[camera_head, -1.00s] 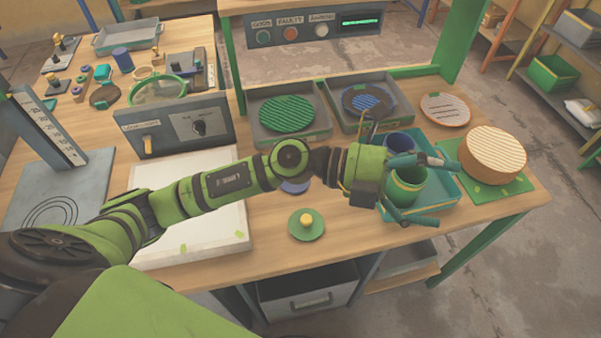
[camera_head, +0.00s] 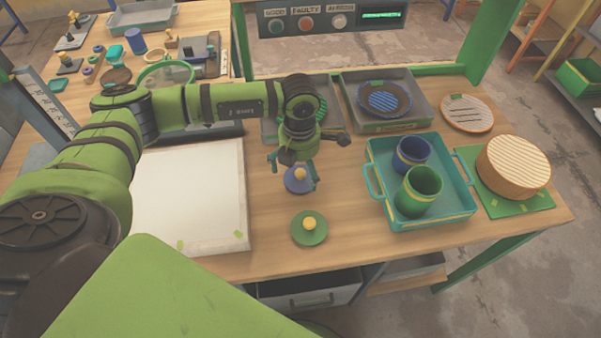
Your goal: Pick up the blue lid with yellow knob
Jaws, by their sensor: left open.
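The blue lid (camera_head: 298,184) with its yellow knob (camera_head: 300,173) lies on the wooden table, left of the teal tray. My left gripper (camera_head: 293,172) points down over the lid, open, with its fingers on either side of the knob. I cannot tell whether the fingers touch the lid. A green lid (camera_head: 309,236) with a yellow knob lies nearer the table's front edge, apart from the gripper. My right gripper is not in view.
The teal tray (camera_head: 372,185) at right holds a blue cup (camera_head: 412,154) and a green cup (camera_head: 419,191). A white board (camera_head: 195,200) lies at left. Grey trays (camera_head: 425,112) stand behind. Bare wood surrounds the green lid.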

